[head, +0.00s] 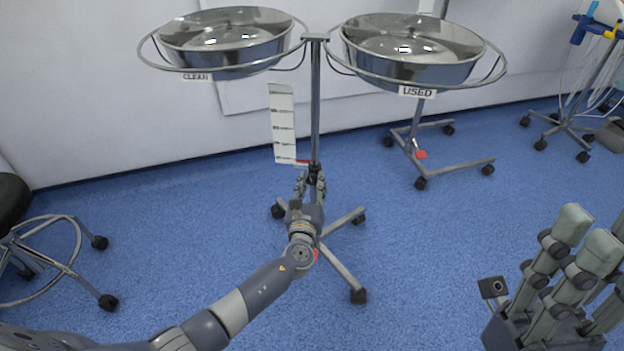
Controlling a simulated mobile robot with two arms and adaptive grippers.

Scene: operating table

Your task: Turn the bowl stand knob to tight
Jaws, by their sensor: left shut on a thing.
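The bowl stand (316,100) stands upright in the middle of the head view, with a grey pole on a wheeled base. It carries two steel bowls, the one marked CLEAN (224,45) on the left and the one marked USED (412,55) on the right. A dark knob (319,169) sits low on the pole, by a red pointer and a white scale card (283,124). My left gripper (311,188) is at the pole just under this spot, its fingers closed around the knob area and partly hiding it. My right gripper (570,262) is at the lower right, fingers apart and empty.
A wheeled stool (50,250) is at the left. Another wheeled stand (440,170) stands behind the right bowl, and a pole with cables (590,90) is at the far right. The blue floor between them is clear.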

